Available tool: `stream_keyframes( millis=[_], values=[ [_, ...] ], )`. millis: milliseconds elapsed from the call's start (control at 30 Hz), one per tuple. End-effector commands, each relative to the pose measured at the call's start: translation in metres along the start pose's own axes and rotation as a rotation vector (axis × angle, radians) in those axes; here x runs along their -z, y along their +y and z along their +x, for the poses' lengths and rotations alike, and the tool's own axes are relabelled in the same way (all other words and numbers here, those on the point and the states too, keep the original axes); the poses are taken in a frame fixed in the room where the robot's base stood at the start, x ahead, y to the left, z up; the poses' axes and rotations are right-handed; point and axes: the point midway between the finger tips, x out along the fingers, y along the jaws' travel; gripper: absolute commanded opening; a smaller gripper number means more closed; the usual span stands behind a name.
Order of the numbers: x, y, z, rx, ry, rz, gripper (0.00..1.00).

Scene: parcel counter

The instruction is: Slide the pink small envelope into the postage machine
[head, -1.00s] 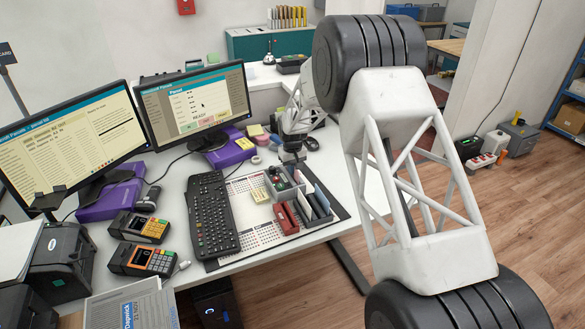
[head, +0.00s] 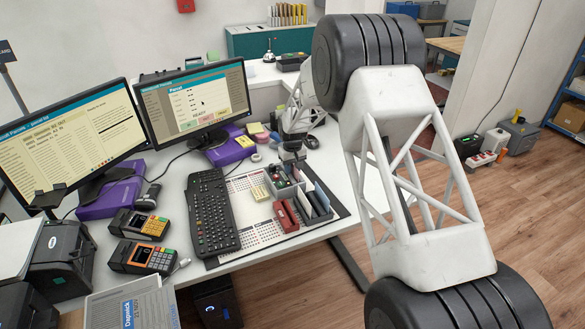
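My gripper (head: 291,153) is small and dark at the end of my white arm, just above the back of the grey desk organiser (head: 297,215). Its fingers are too small and dark to show whether they are open or shut, or whether they hold anything. I cannot pick out the pink small envelope for certain. The organiser has thin upright sheets or cards in its right-hand slots and a red item at its front. I cannot tell for certain which thing is the postage machine; a black printer-like machine (head: 62,262) stands at the left front of the desk.
A black keyboard (head: 210,213) lies left of the organiser. Two monitors (head: 197,100) stand behind on purple stands, with two card terminals (head: 143,258) at the left. The wooden floor (head: 515,235) at the right is open.

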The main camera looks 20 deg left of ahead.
Motion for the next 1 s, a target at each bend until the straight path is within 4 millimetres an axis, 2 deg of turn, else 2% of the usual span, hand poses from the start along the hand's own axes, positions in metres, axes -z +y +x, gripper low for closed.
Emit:
stream_keyframes(
  millis=[200,367,800,1000],
  values=[
    [0.0,0.0,-0.002,0.0,0.0,0.0,0.33],
    [0.0,0.0,-0.011,0.0,0.001,0.0,0.33],
    [0.0,0.0,-0.063,0.0,0.001,0.0,0.33],
    [0.0,0.0,-0.076,0.0,0.0,0.0,0.33]
  ],
)
